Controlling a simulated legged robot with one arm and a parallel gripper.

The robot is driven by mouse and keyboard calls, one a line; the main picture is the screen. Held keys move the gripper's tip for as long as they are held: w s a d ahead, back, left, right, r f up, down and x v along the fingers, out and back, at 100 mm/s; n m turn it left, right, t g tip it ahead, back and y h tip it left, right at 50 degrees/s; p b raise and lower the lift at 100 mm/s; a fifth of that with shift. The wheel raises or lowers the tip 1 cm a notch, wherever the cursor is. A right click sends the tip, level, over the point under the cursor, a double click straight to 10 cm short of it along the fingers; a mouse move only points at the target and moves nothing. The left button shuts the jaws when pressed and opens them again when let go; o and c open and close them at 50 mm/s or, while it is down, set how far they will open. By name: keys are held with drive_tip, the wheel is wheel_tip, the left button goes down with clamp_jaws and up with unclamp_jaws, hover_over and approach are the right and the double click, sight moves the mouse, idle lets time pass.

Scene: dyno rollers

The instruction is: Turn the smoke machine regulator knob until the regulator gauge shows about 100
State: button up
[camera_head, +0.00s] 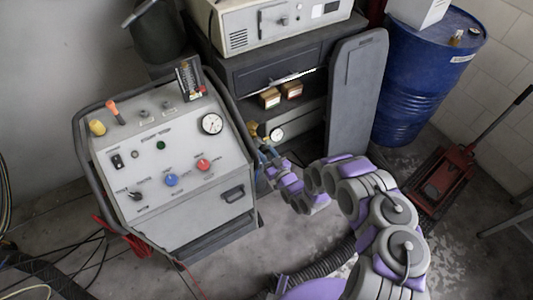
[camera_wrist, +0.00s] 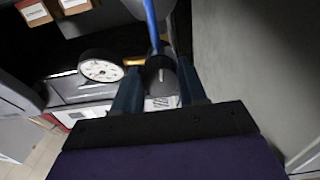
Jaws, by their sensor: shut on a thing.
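The smoke machine (camera_head: 175,150) is the grey-white console at the left, with a large gauge (camera_head: 211,124) on its panel. The small white regulator gauge (camera_head: 277,134) sits to the right of the machine; it also shows in the wrist view (camera_wrist: 101,68), left of my fingers. Its needle is too small to read. The dark regulator knob (camera_wrist: 160,76) is between my two fingers. My gripper (camera_wrist: 158,82) is shut on it, one finger on each side. In the head view, my gripper (camera_head: 266,154) is by the brass regulator and partly hides it.
A blue hose (camera_wrist: 151,24) runs up from the knob area. A grey panel (camera_head: 357,95) stands close on the right. Small boxes (camera_head: 270,98) sit on the shelf above. A blue barrel (camera_head: 415,80) and red jack (camera_head: 445,180) are farther right.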

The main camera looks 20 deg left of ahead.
drive_tip(key=shift+c, duration=1.3)
drive_tip(key=shift+r+m+p, duration=0.15)
drive_tip(key=shift+m+p, duration=0.55)
drive_tip(key=shift+p, duration=0.15)
drive_tip(key=shift+m+p, duration=0.45)
drive_tip(key=shift+m, duration=0.45)
drive_tip(key=o, duration=1.1)
drive_tip(key=shift+c, duration=0.2)
drive_tip(key=shift+s, duration=0.1)
drive_tip(key=v, duration=1.7)
drive_tip(key=shift+d+f, duration=0.15)
drive_tip(key=shift+f, duration=0.1)
